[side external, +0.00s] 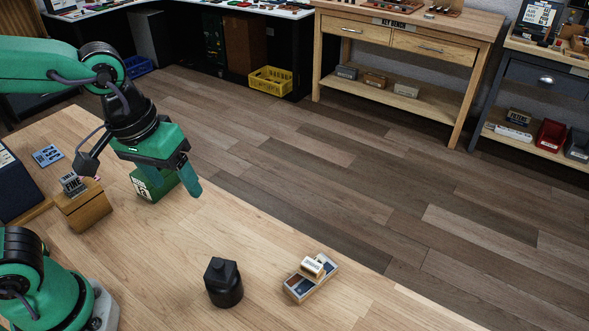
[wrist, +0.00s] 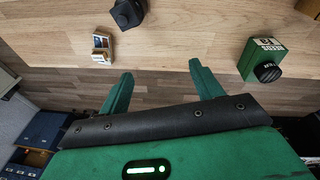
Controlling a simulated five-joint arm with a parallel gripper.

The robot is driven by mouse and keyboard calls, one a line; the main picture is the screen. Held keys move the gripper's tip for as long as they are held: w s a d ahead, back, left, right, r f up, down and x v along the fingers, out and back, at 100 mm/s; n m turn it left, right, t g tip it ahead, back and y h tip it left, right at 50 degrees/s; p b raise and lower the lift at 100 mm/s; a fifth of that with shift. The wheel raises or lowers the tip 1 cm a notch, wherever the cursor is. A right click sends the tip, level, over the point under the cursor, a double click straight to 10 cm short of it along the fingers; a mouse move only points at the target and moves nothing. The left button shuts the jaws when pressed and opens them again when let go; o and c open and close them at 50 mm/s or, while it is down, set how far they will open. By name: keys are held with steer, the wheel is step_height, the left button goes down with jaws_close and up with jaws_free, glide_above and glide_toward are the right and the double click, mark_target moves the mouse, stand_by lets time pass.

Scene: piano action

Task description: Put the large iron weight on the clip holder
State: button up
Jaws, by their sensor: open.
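A black, jar-shaped body with a narrower faceted top (side external: 224,283), which looks like the large iron weight, stands upright on the wooden table. It also shows at the top of the wrist view (wrist: 128,12). I cannot tell for certain which thing is the clip holder. A small tray-like box with a pale block on top (side external: 311,276) stands to the right of the black body, apart from it; it also shows in the wrist view (wrist: 102,47). My gripper (side external: 175,182) is open and empty, high and to the left of both. Its two green fingers (wrist: 161,70) are spread.
A green box (wrist: 260,58) with a black knob stands behind my gripper. A wooden block (side external: 85,207) with a labelled piece on top stands at the left. The table (side external: 160,270) is clear around the black body. Its edge drops to the floor (side external: 330,190).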

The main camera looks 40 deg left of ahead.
steer(key=s+a+r+m+t, duration=0.2)
steer(key=a+t, duration=0.1)
steer(key=a, duration=0.6)
steer(key=shift+s+a+m+y, duration=0.15)
steer(key=shift+a+m+y, duration=0.15)
steer(key=shift+y, duration=0.1)
stand_by(0.6)
